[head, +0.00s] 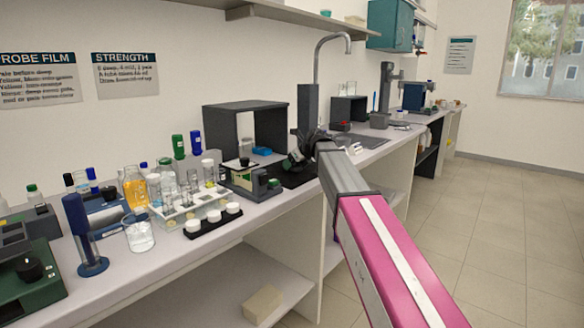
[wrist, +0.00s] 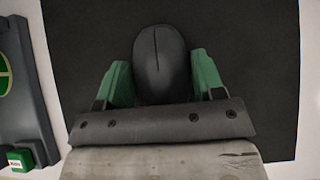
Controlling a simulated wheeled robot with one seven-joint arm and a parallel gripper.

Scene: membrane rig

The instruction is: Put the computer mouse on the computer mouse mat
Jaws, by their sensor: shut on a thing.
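The computer mouse (wrist: 162,72) is dark grey and rounded, with a thin line down its front. In the wrist view it is between the two green fingers of my gripper (wrist: 160,62), which is shut on it. The black computer mouse mat (wrist: 255,50) fills most of the wrist view behind the mouse. In the head view my gripper (head: 294,162) is over the mat (head: 300,179) on the bench, and the arm hides part of it. I cannot tell whether the mouse touches the mat.
A device with a green button (wrist: 20,160) stands left of the mat. In the head view a dark open box (head: 245,110) stands behind, and a tube rack (head: 190,207), beaker (head: 139,235) and bottles crowd the bench to the left. A sink tap (head: 330,40) rises behind my arm.

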